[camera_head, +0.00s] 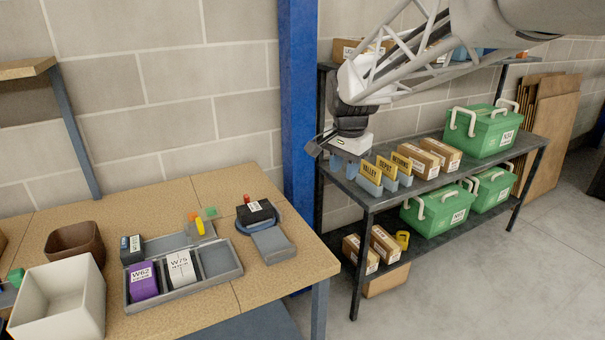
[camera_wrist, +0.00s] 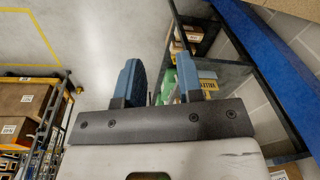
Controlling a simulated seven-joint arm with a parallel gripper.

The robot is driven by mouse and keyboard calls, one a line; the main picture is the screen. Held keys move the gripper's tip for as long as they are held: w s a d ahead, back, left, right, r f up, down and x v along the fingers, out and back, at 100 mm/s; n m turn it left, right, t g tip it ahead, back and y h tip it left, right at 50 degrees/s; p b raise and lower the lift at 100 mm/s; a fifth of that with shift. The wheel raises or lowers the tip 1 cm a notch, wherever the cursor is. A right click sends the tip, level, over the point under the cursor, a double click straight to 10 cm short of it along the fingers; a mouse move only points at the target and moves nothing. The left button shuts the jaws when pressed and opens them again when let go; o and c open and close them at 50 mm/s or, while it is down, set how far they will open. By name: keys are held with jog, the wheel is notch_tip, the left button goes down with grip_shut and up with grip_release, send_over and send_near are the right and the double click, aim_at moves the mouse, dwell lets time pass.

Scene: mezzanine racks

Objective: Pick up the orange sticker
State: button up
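A small orange patch (camera_head: 193,215), which may be the orange sticker, shows at the back of the workbench. It is next to a green piece (camera_head: 210,212) and a yellow piece (camera_head: 200,228), behind the grey divided tray (camera_head: 135,303). It is too small to make out clearly. My gripper (camera_head: 318,150) is high up, to the right of the bench and in front of the rack, well away from that patch. In the wrist view, the two blue fingers of my gripper (camera_wrist: 160,85) stand apart with nothing between them.
The tray holds a purple box (camera_head: 144,284) and a white-topped box (camera_head: 181,268). A grey device (camera_head: 273,242) is on the right, a white bin (camera_head: 60,305) and brown bowl (camera_head: 76,240) on the left. A blue post (camera_head: 298,90) stands between bench and rack (camera_head: 365,225).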

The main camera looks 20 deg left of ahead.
jog(key=w+a+f+m, duration=0.1)
jog(key=w+a+f, duration=0.1)
jog(key=a, duration=0.5)
jog(key=w+a+f, duration=0.1)
jog(key=w+a, duration=0.2)
jog(key=a, duration=0.3)
jog(key=m+g, duration=0.1)
jog(key=m, duration=0.2)
send_near(192, 220)
jog(key=shift+r+h, duration=0.15)
jog(key=shift+h, duration=0.15)
jog(key=shift+d, duration=0.1)
jog(key=shift+f, duration=1.3)
jog(key=shift+f, duration=0.15)
jog(key=shift+a+f, duration=0.2)
jog(key=shift+f, duration=2.25)
